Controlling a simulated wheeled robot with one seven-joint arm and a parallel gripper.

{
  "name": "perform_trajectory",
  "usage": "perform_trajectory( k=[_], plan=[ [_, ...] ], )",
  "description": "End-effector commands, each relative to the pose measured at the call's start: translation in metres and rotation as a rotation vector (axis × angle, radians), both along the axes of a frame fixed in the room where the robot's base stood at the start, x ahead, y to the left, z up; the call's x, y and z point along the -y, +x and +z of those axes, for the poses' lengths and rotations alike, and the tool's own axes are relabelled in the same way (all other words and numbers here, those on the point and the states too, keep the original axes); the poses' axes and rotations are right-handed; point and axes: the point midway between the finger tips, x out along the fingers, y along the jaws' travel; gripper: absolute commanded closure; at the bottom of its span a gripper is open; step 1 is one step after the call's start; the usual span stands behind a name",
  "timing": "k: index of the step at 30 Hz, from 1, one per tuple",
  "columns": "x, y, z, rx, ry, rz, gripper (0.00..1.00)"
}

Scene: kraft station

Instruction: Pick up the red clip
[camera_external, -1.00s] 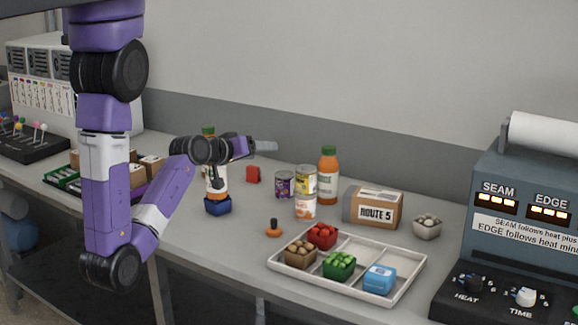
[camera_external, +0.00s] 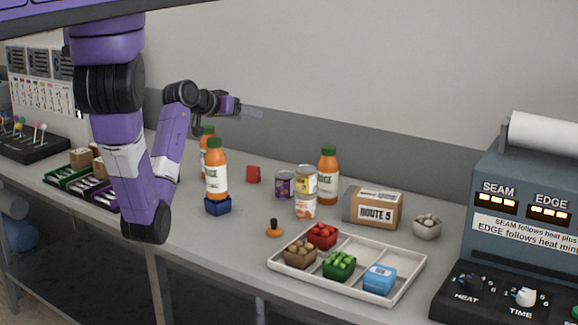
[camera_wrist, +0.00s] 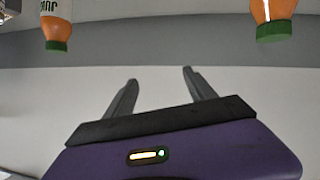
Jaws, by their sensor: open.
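The red clip (camera_external: 253,174) is a small red piece on the grey counter, left of the cans and behind the orange stopper. My gripper (camera_external: 252,111) is raised well above the counter, over and apart from the clip, pointing right toward the wall. In the wrist view my gripper (camera_wrist: 161,88) shows two separated fingers with nothing between them. The clip cannot be made out in the wrist view.
Juice bottles (camera_external: 216,170) (camera_external: 327,176) stand left and right of the clip. Cans (camera_external: 305,182), a cardboard box (camera_external: 373,207) and a white divided tray (camera_external: 412,264) with small baskets are to the right. An orange stopper (camera_external: 274,230) stands in front.

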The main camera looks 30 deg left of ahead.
Motion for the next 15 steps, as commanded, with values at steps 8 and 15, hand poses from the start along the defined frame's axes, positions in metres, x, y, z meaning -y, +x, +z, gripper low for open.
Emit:
perform_trajectory(
  k=[8,15],
  plan=[
    [-0.026,-0.003,-0.067,0.014,0.182,-0.126,0.36],
    [-0.030,-0.004,-0.085,0.020,0.223,-0.157,0.36]
  ],
)
